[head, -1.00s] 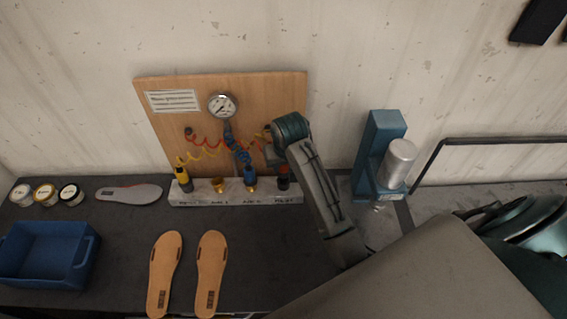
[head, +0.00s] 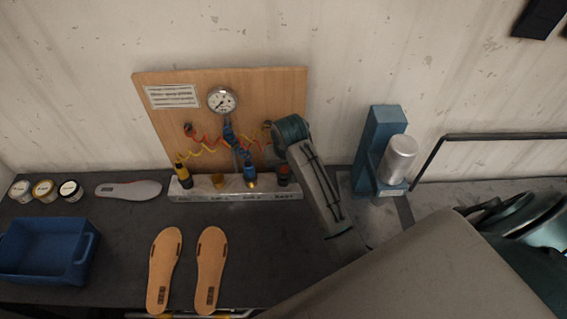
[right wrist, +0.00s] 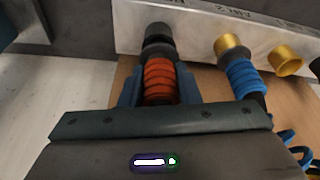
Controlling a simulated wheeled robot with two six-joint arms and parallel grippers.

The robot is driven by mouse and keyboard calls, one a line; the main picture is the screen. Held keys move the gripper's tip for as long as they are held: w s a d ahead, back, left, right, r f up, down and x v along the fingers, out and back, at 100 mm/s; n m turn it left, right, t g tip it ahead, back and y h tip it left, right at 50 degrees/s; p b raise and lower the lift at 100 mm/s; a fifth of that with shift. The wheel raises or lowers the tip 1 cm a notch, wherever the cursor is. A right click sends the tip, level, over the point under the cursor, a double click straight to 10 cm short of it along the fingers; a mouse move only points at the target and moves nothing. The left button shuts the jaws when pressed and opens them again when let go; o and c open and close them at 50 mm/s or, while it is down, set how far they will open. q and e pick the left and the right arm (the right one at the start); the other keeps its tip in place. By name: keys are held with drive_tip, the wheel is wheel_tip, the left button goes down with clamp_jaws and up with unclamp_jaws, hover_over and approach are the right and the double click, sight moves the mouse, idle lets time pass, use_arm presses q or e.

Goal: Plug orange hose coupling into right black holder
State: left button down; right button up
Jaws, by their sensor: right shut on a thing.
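The orange hose coupling (right wrist: 160,80) is ribbed and sits between the fingers of my right gripper (right wrist: 157,92), which is shut on it. Its dark nose points at the right black holder (right wrist: 158,32) and lines up with it. They look touching, but I cannot tell how deep the nose sits. In the head view a red-orange bit of the coupling (head: 283,169) shows over the right end of the pale block, and my right gripper is mostly hidden behind my arm. My left gripper is not in view.
The pale block (head: 207,194) also carries an empty gold holder (head: 218,181), a blue coupling (head: 250,174) and a yellow coupling (head: 181,168). A wooden board (head: 160,122) with a gauge (head: 221,100) and coiled hoses stands behind. A blue press (head: 380,145) stands to the right.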

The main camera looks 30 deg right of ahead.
drive_tip(key=shift+f, duration=0.85)
drive_tip(key=o, duration=1.1)
drive_tip(key=shift+r, duration=0.1)
drive_tip(key=shift+r+p, duration=0.35)
drive_tip(key=shift+r, duration=4.6)
